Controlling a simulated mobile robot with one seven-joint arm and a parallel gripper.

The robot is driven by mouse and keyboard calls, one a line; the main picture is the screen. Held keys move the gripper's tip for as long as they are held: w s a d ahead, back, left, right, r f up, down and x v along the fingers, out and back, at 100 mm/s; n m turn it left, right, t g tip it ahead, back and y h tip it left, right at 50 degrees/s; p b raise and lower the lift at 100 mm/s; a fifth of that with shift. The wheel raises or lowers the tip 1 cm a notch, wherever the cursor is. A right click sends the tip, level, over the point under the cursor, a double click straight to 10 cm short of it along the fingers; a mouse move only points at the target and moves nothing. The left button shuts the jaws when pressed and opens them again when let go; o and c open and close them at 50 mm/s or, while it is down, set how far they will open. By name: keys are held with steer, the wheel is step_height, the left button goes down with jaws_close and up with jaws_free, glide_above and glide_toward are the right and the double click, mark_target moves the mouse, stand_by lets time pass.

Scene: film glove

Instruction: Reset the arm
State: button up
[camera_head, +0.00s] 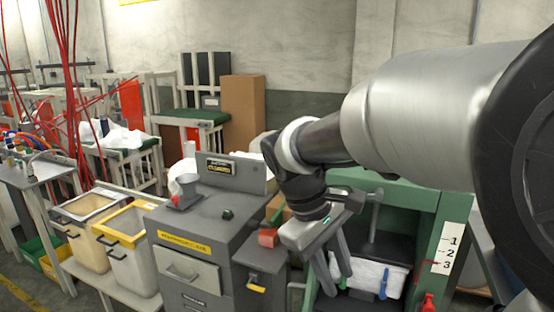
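My arm reaches in from the right edge of the head view, with its large silver link close to the camera. My gripper (337,282) hangs at the arm's end, right of the grey cabinet's top and in front of the green machine. Its two grey fingers point down with a gap between them, and I see nothing held there. How far the fingertips are from the machine behind is hard to tell.
A grey drawer cabinet (190,245) with a small funnel stands left of my gripper. A green machine frame (450,212) with a white bin (365,275) is behind it. Two bins (130,250), a bench (38,172) and red cables (70,60) are further left.

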steer(key=s+d+r+m+t+y, duration=0.25)
steer(key=s+m+t+y, duration=0.2)
steer(key=s+m, duration=0.55)
step_height(320, 180, up, 16)
steer(key=s+n+p, duration=0.1)
steer(key=p, duration=1.5)
steer(key=shift+s+d+n+t, duration=0.25)
steer(key=shift+d+n+t, duration=0.15)
steer(key=shift+t, duration=0.05)
steer(key=shift+h, duration=0.25)
